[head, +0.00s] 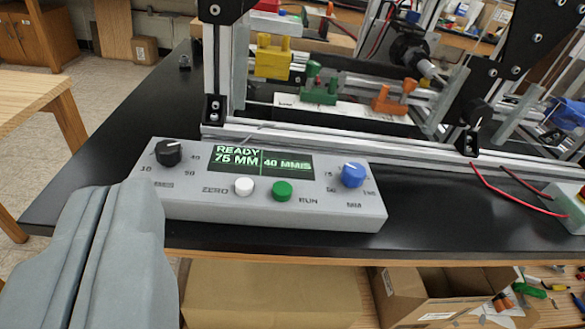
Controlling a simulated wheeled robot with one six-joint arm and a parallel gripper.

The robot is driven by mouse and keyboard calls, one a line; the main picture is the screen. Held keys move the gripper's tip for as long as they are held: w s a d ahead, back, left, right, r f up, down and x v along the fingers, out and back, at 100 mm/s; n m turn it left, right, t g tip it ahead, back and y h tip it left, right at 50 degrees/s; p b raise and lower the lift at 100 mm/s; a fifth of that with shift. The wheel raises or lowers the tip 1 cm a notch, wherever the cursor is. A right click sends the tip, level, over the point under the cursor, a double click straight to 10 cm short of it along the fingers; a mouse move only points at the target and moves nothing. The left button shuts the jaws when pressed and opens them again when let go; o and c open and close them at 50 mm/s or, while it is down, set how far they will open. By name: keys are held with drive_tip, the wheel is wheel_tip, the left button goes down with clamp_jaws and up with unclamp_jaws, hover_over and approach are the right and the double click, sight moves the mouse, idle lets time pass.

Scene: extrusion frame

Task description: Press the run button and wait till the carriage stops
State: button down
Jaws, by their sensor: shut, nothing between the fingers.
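A grey control box (340,208) sits near the front edge of the black bench top. Its display (263,161) reads READY, 75 MM and 40 MM/S. The green run button (282,191) is right of the white zero button (244,186). A black knob (168,153) is at the box's left and a blue knob (353,175) at its right. My gripper (125,192) is shut and empty, in front of the box's left end, left of the run button. It hides part of the box's left front. I cannot make out which part behind is the carriage.
An aluminium extrusion frame (350,143) stands behind the box, with yellow (272,60), green (320,90) and orange (392,97) parts. Red wires (515,192) lie at the right. Bare black bench top (430,215) is right of the box. Cardboard boxes (270,292) are below the bench.

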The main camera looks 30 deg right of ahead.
drive_tip(key=w+d+n+g+h, duration=0.1)
drive_tip(key=w+d+n+g, duration=0.5)
drive_tip(key=w, duration=0.4)
drive_tip(key=n+g+y, duration=0.1)
drive_tip(key=n+g, duration=0.6)
drive_tip(key=g, duration=0.3)
hover_over(281, 188)
drive_tip(key=shift+r, duration=0.15)
wheel_tip(281, 188, down, 14)
drive_tip(key=shift+r, duration=0.1)
idle(0.3)
